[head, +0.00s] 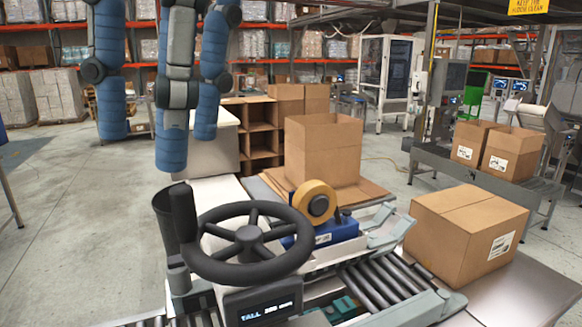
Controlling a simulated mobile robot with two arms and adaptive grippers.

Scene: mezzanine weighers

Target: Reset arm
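Arm segments with blue padded sleeves and grey joints hang into the upper left of the head view. The middle one (172,140) ends just above a dark, cup-shaped part (175,220) beside the left rim of a black handwheel (248,240). I cannot tell whether this dark part belongs to my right gripper or to the machine. No pair of fingertips shows clearly, and I see nothing held. My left gripper cannot be made out.
The handwheel stands over a display (262,305) and a roller conveyor (375,290). A tape roll (314,201) sits behind it. An open carton (322,150) stands further back, a closed carton (465,235) at right. Two cartons stand on a far conveyor (430,158). Floor (70,220) at left is clear.

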